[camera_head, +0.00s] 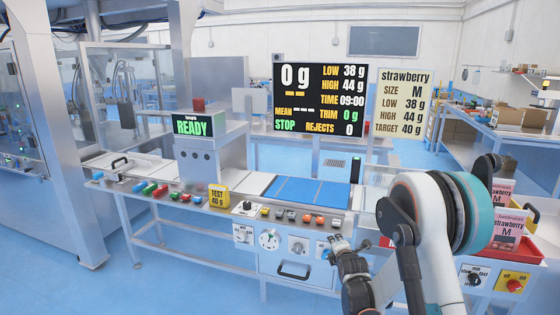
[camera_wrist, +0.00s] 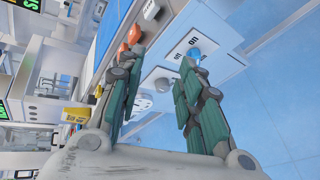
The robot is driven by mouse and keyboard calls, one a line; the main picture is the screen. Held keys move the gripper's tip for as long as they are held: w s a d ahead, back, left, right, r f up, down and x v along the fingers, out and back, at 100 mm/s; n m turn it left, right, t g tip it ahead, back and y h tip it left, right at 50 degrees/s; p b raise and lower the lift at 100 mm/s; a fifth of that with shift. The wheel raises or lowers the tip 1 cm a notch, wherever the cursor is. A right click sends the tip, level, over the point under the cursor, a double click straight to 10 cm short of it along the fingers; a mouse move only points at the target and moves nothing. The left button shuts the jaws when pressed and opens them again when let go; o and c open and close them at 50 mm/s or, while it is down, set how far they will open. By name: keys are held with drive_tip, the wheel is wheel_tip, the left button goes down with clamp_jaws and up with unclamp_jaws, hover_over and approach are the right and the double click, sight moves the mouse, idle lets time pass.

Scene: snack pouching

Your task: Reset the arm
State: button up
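My gripper (camera_head: 343,245) is low in front of the bench's right part in the camera_head view, with my arm reaching in from the lower right. In the camera_wrist view my gripper (camera_wrist: 158,65) has its two green-padded fingers apart, with nothing between them. Beyond the fingertips is a white switch plate with a blue knob (camera_wrist: 194,52). The fingertips look close to the bench front; whether they touch it is unclear.
The metal bench carries a blue belt (camera_head: 305,192), a yellow test weight (camera_head: 219,196) and a row of coloured buttons. A display (camera_head: 318,100) reads 0 g and STOP. Pink strawberry pouches (camera_head: 508,230) stand in a red bin at right. Blue floor lies open at front left.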

drive_tip(key=s+r+m+g, duration=0.3)
drive_tip(key=s+r+m, duration=0.7)
drive_tip(key=s+r, duration=0.9)
drive_tip(key=s+m+g, duration=0.3)
drive_tip(key=s+m, duration=0.8)
drive_tip(key=s, duration=1.7)
drive_tip(key=shift+s+a, duration=0.3)
